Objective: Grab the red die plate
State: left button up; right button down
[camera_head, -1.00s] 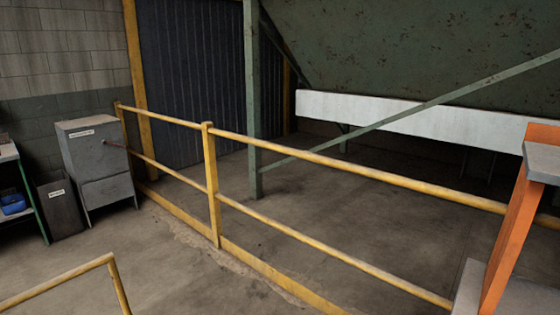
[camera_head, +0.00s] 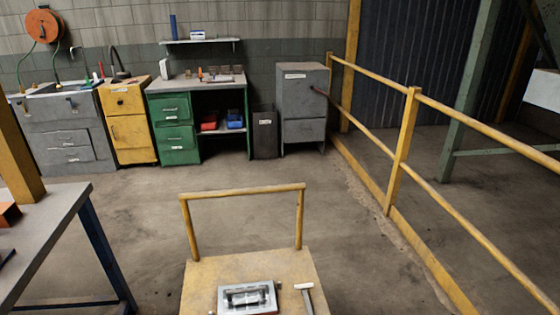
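I cannot make out a red die plate for certain. A grey metal frame-like piece (camera_head: 262,288) lies on the yellow cart (camera_head: 205,272) at the bottom centre, with a T-shaped tool (camera_head: 307,297) beside it. An orange-brown block (camera_head: 9,215) sits on the grey table at the left edge, partly cut off by the frame. A red bin (camera_head: 208,122) stands on a shelf of the green workbench at the back. Neither of my grippers is in view.
Along the back wall stand a grey sink unit (camera_head: 62,140), a yellow cabinet (camera_head: 130,137), the green workbench (camera_head: 172,145) and a grey cabinet (camera_head: 302,130). A yellow railing (camera_head: 403,150) runs down the right. The grey table (camera_head: 45,215) is at left. Open floor lies between.

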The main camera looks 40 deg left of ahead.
aim_at(259, 298)
jog(key=u, duration=1.55)
jog(key=i+j+z, duration=0.1)
jog(key=z, duration=0.15)
